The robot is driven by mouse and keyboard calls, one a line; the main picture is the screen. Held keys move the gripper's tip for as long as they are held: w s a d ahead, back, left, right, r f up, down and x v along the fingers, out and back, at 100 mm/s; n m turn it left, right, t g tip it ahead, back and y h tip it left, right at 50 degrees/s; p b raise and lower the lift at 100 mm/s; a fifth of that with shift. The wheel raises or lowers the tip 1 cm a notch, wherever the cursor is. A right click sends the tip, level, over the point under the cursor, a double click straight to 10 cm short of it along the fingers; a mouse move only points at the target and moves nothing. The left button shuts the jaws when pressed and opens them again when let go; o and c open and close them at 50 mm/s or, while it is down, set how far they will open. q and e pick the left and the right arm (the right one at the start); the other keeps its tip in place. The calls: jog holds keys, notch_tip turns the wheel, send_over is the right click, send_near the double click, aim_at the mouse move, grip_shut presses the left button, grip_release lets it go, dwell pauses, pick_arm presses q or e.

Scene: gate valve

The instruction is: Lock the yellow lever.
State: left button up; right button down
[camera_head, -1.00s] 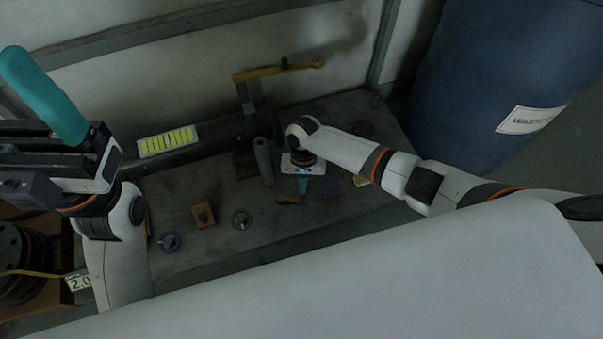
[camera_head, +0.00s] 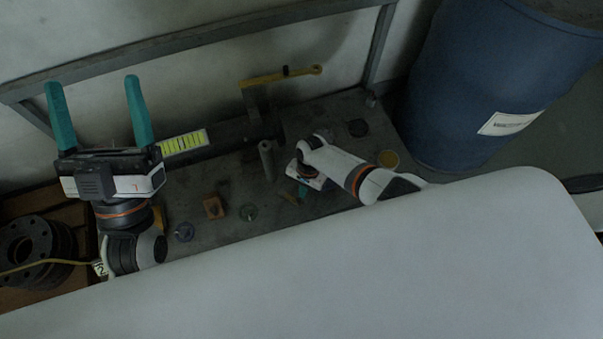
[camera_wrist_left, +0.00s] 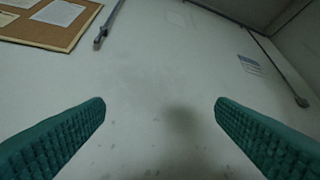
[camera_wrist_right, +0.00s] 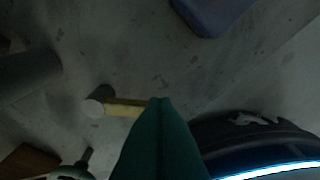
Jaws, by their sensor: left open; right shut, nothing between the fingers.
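The yellow lever (camera_head: 280,76) sits on the valve at the back of the bench, near the wall. It lies roughly level, with its free end pointing right. My left gripper (camera_head: 95,92) is open and empty, its teal fingers pointing up at the left, well apart from the lever. Its fingers also show spread in the left wrist view (camera_wrist_left: 160,112), facing the wall. My right gripper (camera_wrist_right: 162,102) is shut and empty, pointing down over the bench in front of the lever.
A grey pipe with a yellow-striped label (camera_head: 184,142) runs along the bench. Small loose parts, including an orange block (camera_head: 213,207), lie on the bench (camera_head: 235,235). A blue waste barrel (camera_head: 480,75) stands right. Stacked dark flanges (camera_head: 30,250) sit at lower left.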

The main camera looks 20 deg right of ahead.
aim_at(297, 202)
jog(key=shift+s+a+r+m+p, duration=0.25)
jog(key=shift+s+m+p, duration=0.15)
jog(key=shift+m+p, duration=0.2)
pick_arm(q)
jog(key=w+f+g+y+p, duration=0.25)
jog(key=w+f+g, duration=0.25)
jog(key=f+g, duration=0.35)
pick_arm(e)
jog(key=shift+s+a+m+t+b, duration=0.35)
jog(key=shift+s+a+m, duration=0.1)
jog(key=shift+m, duration=0.55)
jog(key=m+p, duration=0.1)
jog(key=s+a+m+p, duration=0.1)
jog(key=m, duration=0.1)
jog(key=shift+a+f+t+y, duration=0.15)
jog(key=shift+a+t+y, duration=0.05)
jog(key=shift+t+y, duration=0.2)
pick_arm(q)
jog(key=s+a+f+g+y, duration=0.1)
jog(key=s+f+g, duration=0.1)
jog(key=f, duration=0.3)
jog(key=s+a+f+g+y, duration=0.2)
jog(key=f+g, duration=0.3)
jog(key=f, duration=0.1)
jog(key=shift+s+n, duration=0.15)
jog(key=shift+n, duration=0.15)
pick_arm(e)
jog(key=shift+s+a+f+m, duration=0.1)
jog(key=shift+a+m, duration=0.05)
jog(key=shift+m, duration=0.35)
